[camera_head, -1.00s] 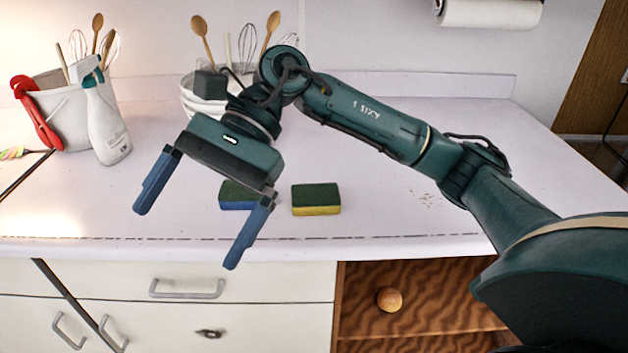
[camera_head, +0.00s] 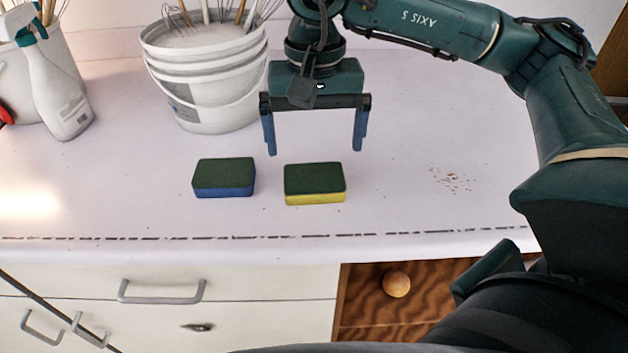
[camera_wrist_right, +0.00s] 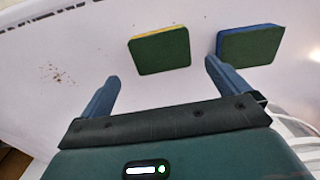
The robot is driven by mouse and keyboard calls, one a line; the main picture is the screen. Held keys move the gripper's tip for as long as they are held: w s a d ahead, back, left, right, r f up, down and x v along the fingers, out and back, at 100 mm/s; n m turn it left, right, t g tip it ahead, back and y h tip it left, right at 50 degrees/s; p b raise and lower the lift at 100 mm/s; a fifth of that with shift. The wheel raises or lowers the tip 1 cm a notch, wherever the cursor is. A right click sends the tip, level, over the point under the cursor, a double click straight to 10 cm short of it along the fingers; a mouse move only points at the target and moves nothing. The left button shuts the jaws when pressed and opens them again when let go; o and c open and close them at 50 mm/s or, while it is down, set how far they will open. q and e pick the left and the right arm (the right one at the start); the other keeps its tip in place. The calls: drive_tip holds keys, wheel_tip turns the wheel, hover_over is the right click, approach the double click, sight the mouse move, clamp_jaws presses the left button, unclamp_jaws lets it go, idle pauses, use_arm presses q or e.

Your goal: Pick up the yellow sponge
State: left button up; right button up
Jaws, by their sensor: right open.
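The yellow sponge (camera_head: 315,198) has a dark green scouring top and lies flat on the white counter. A blue sponge (camera_head: 224,190) with the same green top lies to its left, a small gap apart. My right gripper (camera_head: 315,148) is open and empty, its blue fingers pointing down above and just behind the yellow sponge. In the right wrist view the yellow sponge (camera_wrist_right: 160,50) lies beyond and between the open fingers (camera_wrist_right: 160,78), and the blue sponge (camera_wrist_right: 250,46) is by one finger. My left gripper is not in view.
A stack of white buckets (camera_head: 205,80) with utensils stands behind the blue sponge. A spray bottle (camera_head: 55,90) stands at the left. Crumbs (camera_head: 452,180) lie on the counter (camera_head: 400,205) to the right. A round ball (camera_head: 396,284) is in the open compartment below.

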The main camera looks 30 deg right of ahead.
sight(314, 176)
wheel_tip(314, 176, down, 6)
drive_tip(key=shift+f, duration=0.25)
drive_tip(key=shift+a, duration=0.1)
drive_tip(key=c, duration=0.8)
